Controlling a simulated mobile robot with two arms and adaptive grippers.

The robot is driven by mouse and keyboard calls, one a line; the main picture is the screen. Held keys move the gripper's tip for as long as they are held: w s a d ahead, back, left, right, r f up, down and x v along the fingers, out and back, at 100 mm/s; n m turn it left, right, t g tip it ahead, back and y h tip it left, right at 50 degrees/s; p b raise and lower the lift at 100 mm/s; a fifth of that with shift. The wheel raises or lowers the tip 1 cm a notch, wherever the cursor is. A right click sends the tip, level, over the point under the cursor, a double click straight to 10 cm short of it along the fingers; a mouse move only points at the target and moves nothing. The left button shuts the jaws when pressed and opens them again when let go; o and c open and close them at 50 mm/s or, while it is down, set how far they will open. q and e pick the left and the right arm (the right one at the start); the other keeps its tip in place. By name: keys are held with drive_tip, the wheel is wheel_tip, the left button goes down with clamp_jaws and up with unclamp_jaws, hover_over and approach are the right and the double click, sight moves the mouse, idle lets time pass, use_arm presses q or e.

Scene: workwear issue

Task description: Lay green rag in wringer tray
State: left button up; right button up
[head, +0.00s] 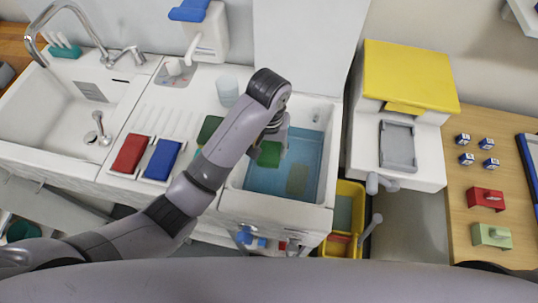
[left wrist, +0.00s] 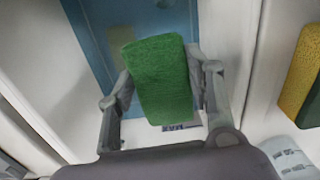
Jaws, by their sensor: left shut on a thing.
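The green rag (head: 269,154) is held in my left gripper (head: 272,138) above the blue water of the white basin (head: 326,190). In the left wrist view the rag (left wrist: 160,80) sits between both fingers of the left gripper, which is shut on it. A grey tray (head: 398,147) lies on the front of a white unit with a yellow top, right of the basin; it looks like the wringer tray, and it appears empty. The gripper is to the left of this tray. My right gripper is not in view.
A dull olive patch (head: 297,180) shows in the basin water. Red (head: 131,154) and blue (head: 163,159) blocks lie on the drainboard at left. A yellow bucket (head: 357,190) stands between basin and white unit. A grey knob (head: 376,183) sticks out below the tray.

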use_arm(q)
drive_tip(key=shift+r, duration=0.65)
